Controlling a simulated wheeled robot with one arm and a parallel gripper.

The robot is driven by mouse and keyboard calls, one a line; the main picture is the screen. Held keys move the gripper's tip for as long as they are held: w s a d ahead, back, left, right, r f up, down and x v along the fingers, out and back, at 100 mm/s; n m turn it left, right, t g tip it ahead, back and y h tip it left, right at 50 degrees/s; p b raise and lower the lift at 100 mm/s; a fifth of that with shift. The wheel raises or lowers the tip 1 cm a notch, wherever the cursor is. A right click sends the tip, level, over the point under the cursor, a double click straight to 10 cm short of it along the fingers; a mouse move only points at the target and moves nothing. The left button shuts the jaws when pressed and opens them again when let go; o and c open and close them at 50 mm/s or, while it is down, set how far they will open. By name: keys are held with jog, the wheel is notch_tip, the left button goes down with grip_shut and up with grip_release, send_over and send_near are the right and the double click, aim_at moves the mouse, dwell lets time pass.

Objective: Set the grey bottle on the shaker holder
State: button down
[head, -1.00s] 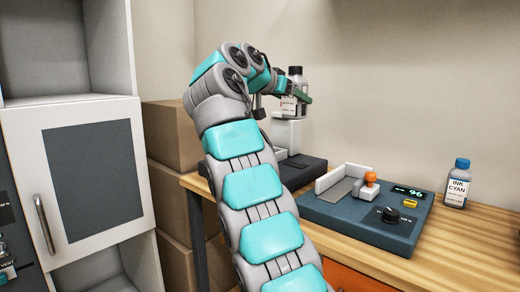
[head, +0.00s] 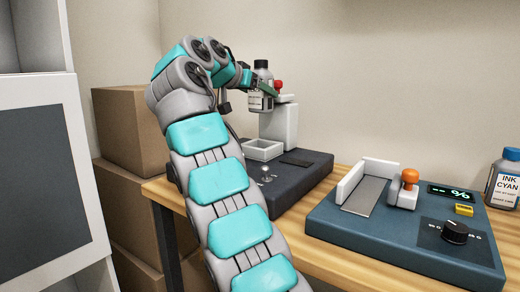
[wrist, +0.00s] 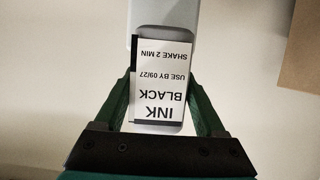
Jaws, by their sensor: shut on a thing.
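The grey bottle (head: 260,102) is upright with a dark cap, held up in the air in the head view. My gripper (head: 264,89) is shut on it, with green fingers on either side. In the wrist view, its white label (wrist: 162,95) reads INK BLACK, upside down, between my gripper's fingers (wrist: 163,88). The shaker holder (head: 264,150) is a small white open tray on the shaker's dark base. It looks empty, and the bottle is above it with a clear gap.
A blue-grey device (head: 400,225) with an orange knob is to the right. A blue-capped cyan ink bottle (head: 506,185) stands at the far right. Cardboard boxes (head: 130,130) are stacked at left.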

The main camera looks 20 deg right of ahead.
aim_at(255, 110)
notch_tip(255, 110, down, 6)
jog(key=b, duration=0.4)
jog(key=shift+s+r, duration=0.1)
jog(key=shift+r, duration=0.1)
jog(key=shift+f+b, duration=1.1)
jog(key=shift+f, duration=1.95)
jog(key=shift+f, duration=0.2)
grip_release()
